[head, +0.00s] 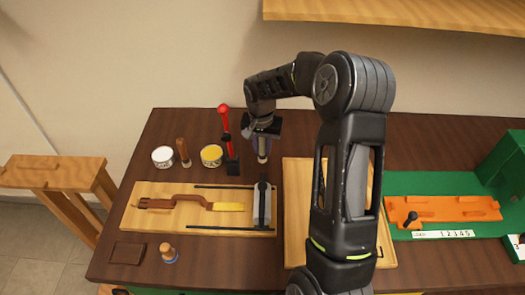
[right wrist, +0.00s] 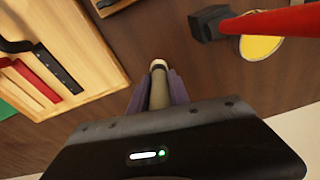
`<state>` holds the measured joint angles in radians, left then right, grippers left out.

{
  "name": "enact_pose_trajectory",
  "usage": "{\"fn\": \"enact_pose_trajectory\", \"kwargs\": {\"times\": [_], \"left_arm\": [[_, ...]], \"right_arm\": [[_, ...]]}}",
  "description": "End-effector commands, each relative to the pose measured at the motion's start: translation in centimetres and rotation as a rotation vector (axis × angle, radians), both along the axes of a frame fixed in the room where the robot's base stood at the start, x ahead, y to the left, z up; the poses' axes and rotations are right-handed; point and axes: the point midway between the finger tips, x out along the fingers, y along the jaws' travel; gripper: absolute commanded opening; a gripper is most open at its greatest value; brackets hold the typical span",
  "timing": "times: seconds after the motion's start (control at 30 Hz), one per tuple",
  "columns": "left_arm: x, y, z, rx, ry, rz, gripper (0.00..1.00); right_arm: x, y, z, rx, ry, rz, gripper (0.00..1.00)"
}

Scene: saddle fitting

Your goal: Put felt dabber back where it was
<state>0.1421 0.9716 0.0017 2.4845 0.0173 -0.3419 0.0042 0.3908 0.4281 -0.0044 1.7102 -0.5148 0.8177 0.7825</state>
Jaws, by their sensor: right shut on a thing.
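My right gripper (head: 262,135) is above the dark brown bench, behind the strap board. It is shut on a slim olive-grey handle with a pale tip, which I take to be the felt dabber (head: 262,157). In the right wrist view the dabber (right wrist: 159,85) sits between the purple fingers (right wrist: 159,95), its pale end pointing away from the gripper. The tip looks close to the bench top; I cannot tell whether it touches. My left gripper is not in view.
A red-handled tool with a black foot (head: 229,150), a yellow tin (head: 211,155), a wooden-handled tool (head: 183,152) and a white tin (head: 162,156) stand left of the gripper. A strap board (head: 150,222) lies in front. A second board (head: 298,200) lies right, partly behind my arm.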

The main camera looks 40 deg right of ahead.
Motion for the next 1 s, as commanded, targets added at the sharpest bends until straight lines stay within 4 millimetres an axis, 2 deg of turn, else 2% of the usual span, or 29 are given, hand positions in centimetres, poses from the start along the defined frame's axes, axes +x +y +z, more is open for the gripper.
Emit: {"fn": "enact_pose_trajectory", "kwargs": {"times": [0.03,0.07,0.47,0.5,0.73,1.0], "left_arm": [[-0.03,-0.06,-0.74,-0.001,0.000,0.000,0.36],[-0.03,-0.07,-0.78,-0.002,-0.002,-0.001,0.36],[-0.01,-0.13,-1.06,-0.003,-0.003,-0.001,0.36],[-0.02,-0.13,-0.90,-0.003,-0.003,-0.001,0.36],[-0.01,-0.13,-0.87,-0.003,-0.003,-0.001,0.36],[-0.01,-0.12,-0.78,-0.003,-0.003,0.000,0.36]], "right_arm": [[-0.02,0.03,-1.08,0.001,0.001,0.000,0.00],[-0.01,0.03,-1.24,0.001,0.001,0.000,0.00],[0.01,0.01,-1.60,0.000,0.000,0.000,0.00],[0.01,0.01,-1.43,0.000,0.000,0.000,0.25],[-0.01,0.00,-1.41,0.000,0.000,0.000,0.44],[-0.01,-0.01,-1.32,0.000,0.000,0.000,0.44]]}}
